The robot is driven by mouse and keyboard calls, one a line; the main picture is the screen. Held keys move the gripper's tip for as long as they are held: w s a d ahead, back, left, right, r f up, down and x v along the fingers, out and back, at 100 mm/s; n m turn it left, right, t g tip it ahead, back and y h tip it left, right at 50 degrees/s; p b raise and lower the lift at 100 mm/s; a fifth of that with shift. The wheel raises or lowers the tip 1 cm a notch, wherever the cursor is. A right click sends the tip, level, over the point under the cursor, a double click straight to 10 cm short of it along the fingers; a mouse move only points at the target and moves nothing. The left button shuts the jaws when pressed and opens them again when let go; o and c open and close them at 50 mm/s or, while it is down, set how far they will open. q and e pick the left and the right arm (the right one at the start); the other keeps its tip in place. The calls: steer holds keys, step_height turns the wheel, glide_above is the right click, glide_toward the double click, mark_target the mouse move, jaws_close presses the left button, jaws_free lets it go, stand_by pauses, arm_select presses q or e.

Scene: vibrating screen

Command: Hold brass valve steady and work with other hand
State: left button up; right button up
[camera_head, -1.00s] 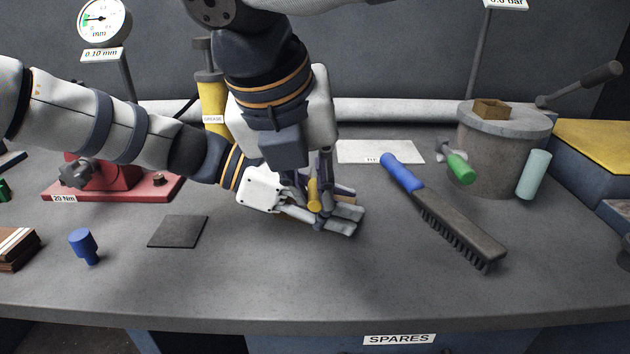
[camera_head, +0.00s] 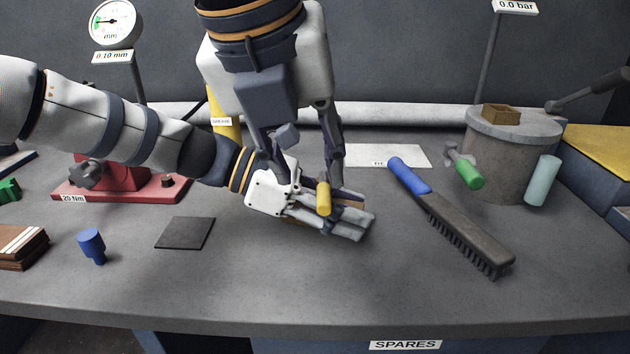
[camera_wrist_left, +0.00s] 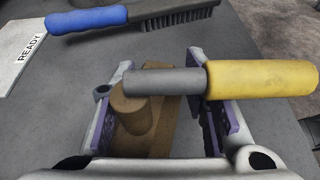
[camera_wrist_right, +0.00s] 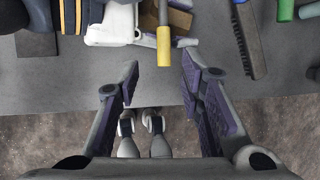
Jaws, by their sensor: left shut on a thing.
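The brass valve (camera_wrist_left: 160,140) is a brownish block with a round stub, between the jaws of my left gripper (camera_head: 352,214). That gripper is shut on it, low at the bench, and largely hides it in the head view. A grey shaft with a yellow handle (camera_wrist_left: 262,80) lies across the valve's top and over one jaw; whether it is fixed to the valve I cannot tell. The yellow handle (camera_head: 323,198) also shows in the head view. My right gripper (camera_wrist_right: 160,82) is open and empty, pointing down from above, with the yellow handle (camera_wrist_right: 163,47) just beyond its fingertips.
A blue-handled brush (camera_head: 465,230) lies right of the valve, before a grey drum (camera_head: 500,160) with a green handle (camera_head: 468,175). A dark pad (camera_head: 185,233) and blue knob (camera_head: 92,245) lie left. The front bench is clear.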

steer(key=v, duration=0.6)
steer(key=shift+s+a, duration=0.1)
steer(key=g+y, duration=0.4)
glide_toward(324, 198)
steer(key=shift+y, duration=0.3)
steer(key=x, duration=0.8)
steer(key=shift+d+f, duration=0.25)
steer(key=shift+f, duration=0.15)
steer(key=shift+c, duration=0.6)
jaws_close()
